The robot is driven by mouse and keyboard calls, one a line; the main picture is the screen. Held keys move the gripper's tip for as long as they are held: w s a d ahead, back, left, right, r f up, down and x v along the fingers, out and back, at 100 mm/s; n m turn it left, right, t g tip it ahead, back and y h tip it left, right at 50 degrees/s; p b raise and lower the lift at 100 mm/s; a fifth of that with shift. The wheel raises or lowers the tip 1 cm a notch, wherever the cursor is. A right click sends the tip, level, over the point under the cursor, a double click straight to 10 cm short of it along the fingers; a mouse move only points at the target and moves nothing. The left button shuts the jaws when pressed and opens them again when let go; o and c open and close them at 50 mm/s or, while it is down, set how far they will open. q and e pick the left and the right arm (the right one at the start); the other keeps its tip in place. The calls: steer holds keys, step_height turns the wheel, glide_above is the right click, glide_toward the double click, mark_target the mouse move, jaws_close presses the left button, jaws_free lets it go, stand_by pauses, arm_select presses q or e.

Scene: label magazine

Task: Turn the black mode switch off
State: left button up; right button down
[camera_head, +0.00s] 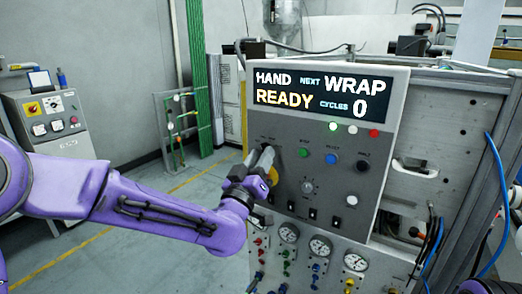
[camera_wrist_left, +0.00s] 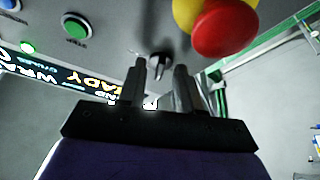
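The black mode switch (camera_wrist_left: 160,62) shows in the left wrist view as a small dark knob on the grey panel, just ahead of and between my left gripper's fingertips. In the head view it is hidden behind my left gripper (camera_head: 259,160), which is at the left side of the control panel (camera_head: 335,215). In the left wrist view the two fingers of my left gripper (camera_wrist_left: 160,80) stand apart with a gap between them. I cannot tell whether they touch the knob. The display (camera_head: 322,97) reads HAND, READY, NEXT WRAP, CYCLES 0. My right gripper is not in view.
A red emergency button (camera_wrist_left: 226,27) on a yellow base is close beside the switch. A green button (camera_head: 303,152), blue button (camera_head: 332,159) and black knob (camera_head: 363,167) are to the right on the panel. Gauges (camera_head: 320,245) and valves lie below. A grey cabinet (camera_head: 50,125) stands far left.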

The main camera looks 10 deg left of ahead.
arm_select(q)
steer(key=shift+w, duration=0.2)
steer(key=shift+s+r, duration=0.1)
jaws_close()
steer(key=shift+r+n+y, duration=0.1)
steer(key=shift+n+y, duration=0.3)
steer(key=shift+n, duration=0.2)
steer(key=n, duration=0.2)
steer(key=n+y, duration=0.1)
steer(key=n, duration=0.1)
steer(key=shift+d+r+g, duration=0.15)
steer(key=shift+g, duration=0.15)
steer(key=shift+d+r+n+g+y, duration=0.15)
steer(key=shift+n+g+y, duration=0.4)
steer(key=shift+n, duration=1)
steer(key=shift+r+n+g+y, duration=0.2)
steer(key=shift+n+y, duration=0.55)
steer(key=shift+n, duration=0.8)
steer(key=shift+s, duration=0.1)
